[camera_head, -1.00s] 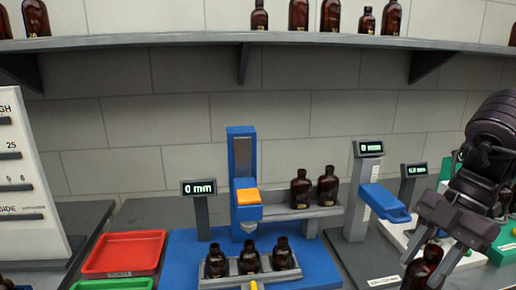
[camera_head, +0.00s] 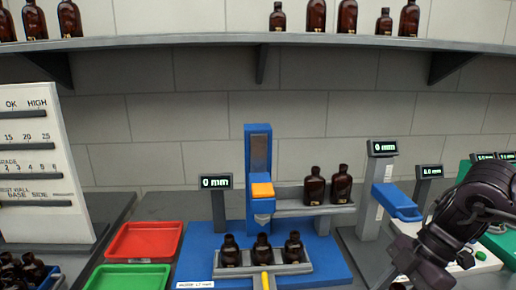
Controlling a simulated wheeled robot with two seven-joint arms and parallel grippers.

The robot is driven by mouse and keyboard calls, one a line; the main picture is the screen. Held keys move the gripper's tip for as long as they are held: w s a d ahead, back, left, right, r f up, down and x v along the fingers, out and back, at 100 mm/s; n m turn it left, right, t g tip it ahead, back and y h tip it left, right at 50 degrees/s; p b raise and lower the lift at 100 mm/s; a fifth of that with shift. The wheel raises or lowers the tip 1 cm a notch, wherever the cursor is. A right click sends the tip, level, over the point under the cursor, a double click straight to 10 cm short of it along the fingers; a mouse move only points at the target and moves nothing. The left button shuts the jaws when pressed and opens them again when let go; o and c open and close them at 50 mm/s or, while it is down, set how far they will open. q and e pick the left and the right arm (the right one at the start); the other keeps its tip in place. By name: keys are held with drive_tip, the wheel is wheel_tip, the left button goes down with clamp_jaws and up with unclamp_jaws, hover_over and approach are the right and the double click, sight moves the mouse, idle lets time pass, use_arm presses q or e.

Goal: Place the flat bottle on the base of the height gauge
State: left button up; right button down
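The height gauge (camera_head: 371,205) appears to be the grey post with a blue arm and a "0 mm" display, right of centre; its base is partly hidden by my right arm. My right gripper (camera_head: 405,268) is low at the right, pointing down, its fingertips near the bottom edge. A sliver of a dark bottle (camera_head: 398,286) shows just below it, mostly cut off; whether it is the flat bottle or is gripped is unclear. My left gripper is out of view.
A blue station (camera_head: 258,180) holds three bottles in a front rack (camera_head: 262,270) and two on a rear ledge (camera_head: 315,208). Red (camera_head: 145,240) and green (camera_head: 128,277) trays lie left. A bottle shelf (camera_head: 200,42) runs above. A white chart board (camera_head: 40,165) stands far left.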

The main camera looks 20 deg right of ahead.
drive_tip(key=w+a+f+m, duration=0.1)
drive_tip(key=w+a+f, duration=0.1)
drive_tip(key=a, duration=0.4)
drive_tip(key=w+a+f+m+t, duration=0.1)
drive_tip(key=w+a+f, duration=0.1)
drive_tip(key=w+a, duration=0.2)
drive_tip(key=w+a+f+m+t+h, duration=0.1)
drive_tip(key=w+a+f+m, duration=0.1)
drive_tip(key=a, duration=0.6)
drive_tip(key=shift+w+a+f, duration=0.2)
drive_tip(key=shift+w+f, duration=0.4)
drive_tip(key=shift+w, duration=0.45)
